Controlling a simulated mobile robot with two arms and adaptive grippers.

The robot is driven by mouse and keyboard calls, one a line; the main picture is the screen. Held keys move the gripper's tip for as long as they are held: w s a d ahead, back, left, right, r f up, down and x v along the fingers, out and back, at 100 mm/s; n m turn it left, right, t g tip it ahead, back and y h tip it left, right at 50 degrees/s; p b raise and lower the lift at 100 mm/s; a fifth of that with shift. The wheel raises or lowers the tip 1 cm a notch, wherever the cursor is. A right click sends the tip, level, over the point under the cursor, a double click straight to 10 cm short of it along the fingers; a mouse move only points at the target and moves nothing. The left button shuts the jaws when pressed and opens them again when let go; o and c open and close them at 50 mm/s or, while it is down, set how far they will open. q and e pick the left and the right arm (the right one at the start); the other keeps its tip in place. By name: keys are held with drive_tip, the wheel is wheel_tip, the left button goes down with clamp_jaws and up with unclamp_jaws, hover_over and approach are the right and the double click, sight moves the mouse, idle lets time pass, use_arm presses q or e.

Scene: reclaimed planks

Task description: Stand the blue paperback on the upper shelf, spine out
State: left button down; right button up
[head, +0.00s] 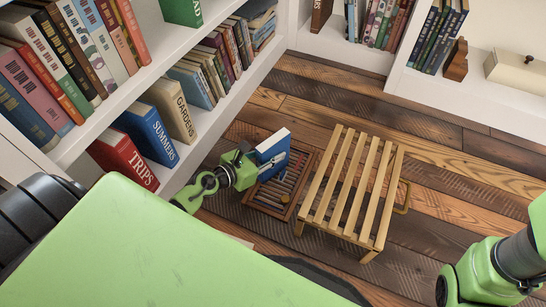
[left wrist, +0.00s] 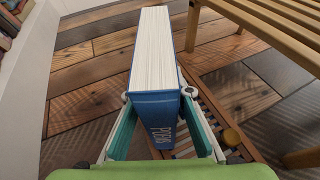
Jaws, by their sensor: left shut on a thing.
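The blue paperback (head: 273,146) is in my left gripper (head: 264,172), held over the floor right of the left bookcase. In the left wrist view the paperback (left wrist: 158,60) stands upright between the two fingers (left wrist: 157,97). Its white page block faces up and away, and its blue spine with pale lettering faces my wrist. The upper shelf (head: 150,72) of the left bookcase holds a row of books at left and a green book (head: 182,10) farther along, with a bare gap between them. My right arm (head: 490,272) shows at lower right; its gripper is out of view.
The lower shelf (head: 205,140) holds red, blue and cream books, with more behind. A slatted wooden bench (head: 345,190) stands right of my left gripper, beside a low brown slatted piece (head: 268,207). More bookcases line the back. Plank floor (head: 450,185) is clear at right.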

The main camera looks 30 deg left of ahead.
sight(259, 160)
use_arm(q)
drive_tip(key=shift+r, duration=0.2)
drive_tip(key=shift+f, duration=0.1)
drive_tip(key=c, duration=1.8)
unclamp_jaws()
drive_tip(key=shift+f, duration=0.1)
drive_tip(key=shift+s+a+r, duration=0.1)
drive_tip(key=shift+s+r, duration=0.1)
drive_tip(key=shift+r, duration=0.05)
drive_tip(key=p+v, duration=0.2)
drive_tip(key=v, duration=0.9)
drive_tip(key=shift+s+a, duration=0.1)
drive_tip(key=shift+s, duration=0.2)
